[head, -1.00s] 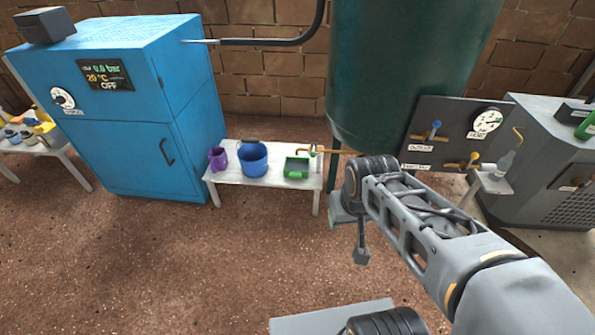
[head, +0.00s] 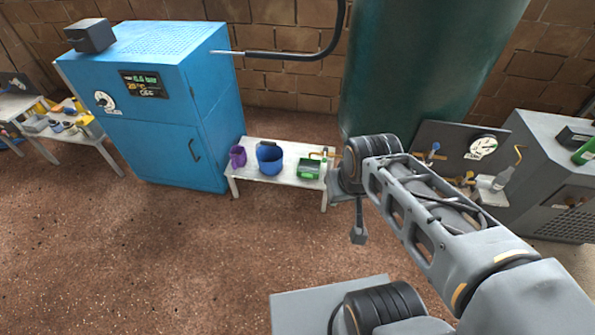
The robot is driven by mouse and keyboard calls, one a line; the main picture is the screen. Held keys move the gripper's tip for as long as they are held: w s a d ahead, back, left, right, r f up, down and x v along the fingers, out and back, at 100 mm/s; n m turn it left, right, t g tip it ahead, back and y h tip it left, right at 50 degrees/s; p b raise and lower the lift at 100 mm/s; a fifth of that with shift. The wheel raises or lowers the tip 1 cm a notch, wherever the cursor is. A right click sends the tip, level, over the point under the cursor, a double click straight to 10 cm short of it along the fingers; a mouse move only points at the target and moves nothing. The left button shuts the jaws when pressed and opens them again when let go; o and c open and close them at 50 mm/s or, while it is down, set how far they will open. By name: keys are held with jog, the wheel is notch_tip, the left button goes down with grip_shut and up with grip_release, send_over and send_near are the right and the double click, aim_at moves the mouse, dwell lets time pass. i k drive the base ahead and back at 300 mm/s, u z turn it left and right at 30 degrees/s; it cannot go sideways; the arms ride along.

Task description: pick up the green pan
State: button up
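The green pan (head: 309,168), a small green tray-like thing with a dark inside, sits on a low white bench (head: 284,178), right of a blue bucket (head: 269,160). My arm reaches in from the lower right. My gripper (head: 358,236) hangs at the arm's far end, over the brown floor, to the right of the bench and nearer to me. It is small and seen from behind, so its fingers cannot be made out. It is apart from the pan.
A purple cup (head: 238,156) stands left of the bucket. A blue cabinet (head: 165,110) is left of the bench, and a dark green tank (head: 425,75) stands behind right. A grey panel with a gauge (head: 482,147) is at right. The floor (head: 180,250) in front is open.

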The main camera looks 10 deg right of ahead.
aim_at(307, 169)
jog(key=u, duration=1.05)
jog(key=i, duration=2.75)
jog(key=z, duration=2.85)
